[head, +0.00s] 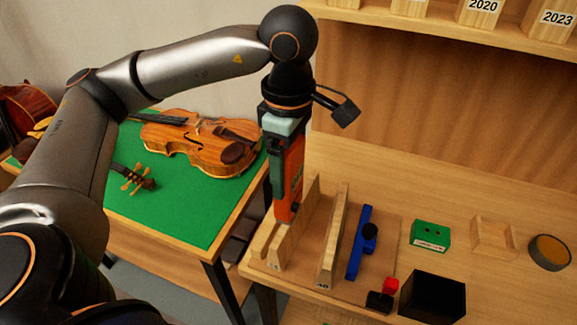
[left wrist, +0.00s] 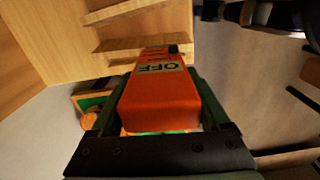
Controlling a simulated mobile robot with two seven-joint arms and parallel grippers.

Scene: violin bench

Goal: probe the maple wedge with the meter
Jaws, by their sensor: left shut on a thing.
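My left gripper (head: 281,135) points down and is shut on the orange meter (head: 291,183). In the left wrist view the meter (left wrist: 160,100) sits between both fingers and its display reads OFF. In the head view its lower end is at the left upright wooden piece (head: 268,246) on the bench board; I cannot tell whether they touch. A second upright wooden piece (head: 331,255) with a small label stands to the right. I cannot tell which piece is the maple wedge. Blocks labelled 2020 (head: 480,8) and 2023 (head: 549,24) stand on the shelf. My right gripper is not in view.
A blue bar with a black knob (head: 361,243), a red-and-black item (head: 383,296), a black box (head: 432,297), a green block (head: 430,235), a wooden holder (head: 493,238) and a round tin (head: 550,252) occupy the bench. A violin (head: 205,146) lies on the green mat (head: 190,205).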

